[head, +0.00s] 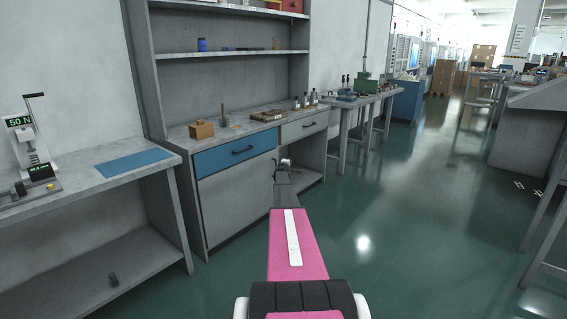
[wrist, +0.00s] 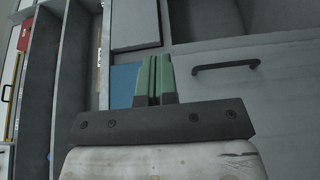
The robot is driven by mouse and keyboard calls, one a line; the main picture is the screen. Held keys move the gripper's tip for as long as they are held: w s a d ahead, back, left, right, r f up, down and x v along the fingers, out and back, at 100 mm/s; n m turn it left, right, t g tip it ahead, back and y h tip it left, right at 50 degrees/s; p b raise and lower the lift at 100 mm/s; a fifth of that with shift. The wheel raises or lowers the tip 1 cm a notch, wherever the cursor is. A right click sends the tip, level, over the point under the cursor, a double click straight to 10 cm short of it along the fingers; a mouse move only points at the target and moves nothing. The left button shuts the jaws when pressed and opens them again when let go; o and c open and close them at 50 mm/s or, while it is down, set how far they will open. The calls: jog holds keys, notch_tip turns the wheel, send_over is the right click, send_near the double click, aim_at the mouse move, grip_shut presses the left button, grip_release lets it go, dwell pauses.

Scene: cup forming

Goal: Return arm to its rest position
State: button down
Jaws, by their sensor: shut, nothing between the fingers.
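My gripper (wrist: 153,78) shows in the wrist view with its two green fingers together and nothing held between them. In the head view, my arm stretches forward from the bottom centre, with a pink link and a grey end. The gripper (head: 285,163) is small there, in front of the cabinet's open right-hand bay, below the worktop. Its fingertips are too small to make out in that view.
A grey cabinet (head: 238,196) with a blue drawer (head: 236,154) stands close to the left of the arm. A workbench (head: 95,177) with a force tester (head: 30,150) is at the left. Open green floor (head: 410,220) lies to the right.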

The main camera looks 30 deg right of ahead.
jog(key=shift+s+d, duration=0.25)
jog(key=shift+s, duration=0.45)
jog(key=s+a+m+g+y, duration=0.3)
jog(key=s+a+g+y, duration=0.1)
jog(key=s+a, duration=1.5)
jog(key=s+a+f+m+g+y, duration=0.1)
jog(key=s+a+m+g+y, duration=0.2)
jog(key=s+a, duration=1.6)
jog(key=s+a+f+m+g+y, duration=0.1)
jog(key=s+a+g+y, duration=0.4)
jog(key=s+a, duration=1.3)
jog(key=a+m+y, duration=0.1)
jog(key=a, duration=1)
jog(key=shift+s+a+m+g, duration=0.3)
jog(key=shift+s+a+m, duration=0.1)
